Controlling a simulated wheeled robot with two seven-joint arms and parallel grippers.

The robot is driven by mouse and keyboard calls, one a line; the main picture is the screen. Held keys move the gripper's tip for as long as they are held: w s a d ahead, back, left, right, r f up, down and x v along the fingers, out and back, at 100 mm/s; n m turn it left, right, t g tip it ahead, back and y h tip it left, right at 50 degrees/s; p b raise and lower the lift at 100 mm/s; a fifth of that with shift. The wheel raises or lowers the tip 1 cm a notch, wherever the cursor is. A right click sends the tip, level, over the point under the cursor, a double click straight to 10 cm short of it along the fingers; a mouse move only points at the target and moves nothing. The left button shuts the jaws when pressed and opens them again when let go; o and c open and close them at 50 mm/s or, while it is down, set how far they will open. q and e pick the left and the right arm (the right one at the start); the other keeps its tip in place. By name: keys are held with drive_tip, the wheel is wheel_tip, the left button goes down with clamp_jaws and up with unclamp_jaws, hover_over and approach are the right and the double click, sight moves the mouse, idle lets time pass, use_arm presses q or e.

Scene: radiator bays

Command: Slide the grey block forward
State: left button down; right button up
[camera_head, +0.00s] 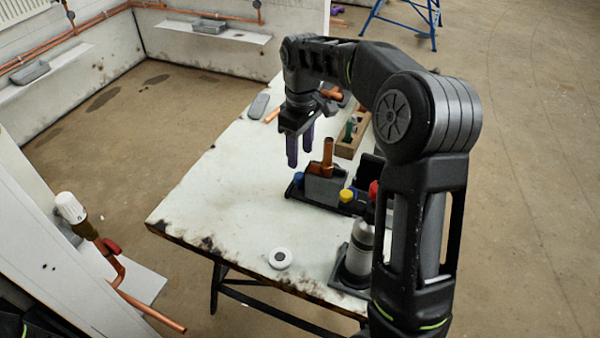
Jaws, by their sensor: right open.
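A flat grey block (258,105) lies on the white table near its far left edge. A second, box-shaped grey block (322,188) sits at the black tray in the middle of the table, with an upright copper pipe piece (327,158) at it. I cannot tell which of the two the task names. My right gripper (300,160) points down with its purple fingers apart and nothing between them. It hangs above the table, just left of the copper pipe piece and nearer than the flat block. My left gripper is not in view.
A white ring (280,258) lies near the front edge. A grey bottle (358,250) and a wooden box (352,145) stand by my right arm. A radiator valve (70,208) is at the left.

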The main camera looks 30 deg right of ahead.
sight(300, 175)
drive_tip(key=shift+f+p, duration=0.3)
drive_tip(key=shift+f, duration=3.6)
drive_tip(key=shift+c, duration=0.3)
clamp_jaws()
